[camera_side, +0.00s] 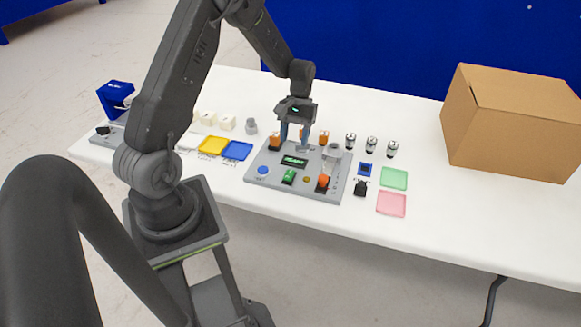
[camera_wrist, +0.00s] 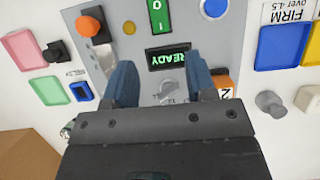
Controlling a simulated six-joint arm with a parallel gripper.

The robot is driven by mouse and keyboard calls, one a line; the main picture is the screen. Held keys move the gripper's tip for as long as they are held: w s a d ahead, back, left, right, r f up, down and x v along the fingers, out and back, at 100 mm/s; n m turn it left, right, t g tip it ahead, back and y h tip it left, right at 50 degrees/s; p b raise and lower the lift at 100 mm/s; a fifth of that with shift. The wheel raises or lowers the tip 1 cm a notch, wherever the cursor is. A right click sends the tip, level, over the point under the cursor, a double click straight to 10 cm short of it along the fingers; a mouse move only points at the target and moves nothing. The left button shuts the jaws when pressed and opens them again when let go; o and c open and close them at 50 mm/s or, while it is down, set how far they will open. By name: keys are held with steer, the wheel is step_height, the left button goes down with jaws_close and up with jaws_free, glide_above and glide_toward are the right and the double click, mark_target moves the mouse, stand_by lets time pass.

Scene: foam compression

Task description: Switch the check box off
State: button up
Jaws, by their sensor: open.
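The check box is a grey panel (camera_side: 273,182) on the white table; it fills much of the wrist view (camera_wrist: 216,42). Its display (camera_side: 294,161) is lit and reads READY in the wrist view (camera_wrist: 169,57). A green rocker switch (camera_side: 289,177) marked O and I sits beside the display, and shows at the top of the wrist view (camera_wrist: 157,14). My gripper (camera_side: 294,139) is over the back part of the panel.
The panel also has a blue button (camera_side: 263,170), a small yellow button (camera_side: 306,180) and an orange knob (camera_side: 323,182). Yellow (camera_side: 213,145) and blue (camera_side: 235,150) trays lie left. Green (camera_side: 394,179) and pink (camera_side: 391,203) trays lie right, before a cardboard box (camera_side: 510,120).

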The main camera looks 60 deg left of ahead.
mark_target(290, 173)
steer(key=x, duration=0.9)
steer(key=shift+s+d+f, duration=0.1)
steer(key=shift+f, duration=0.15)
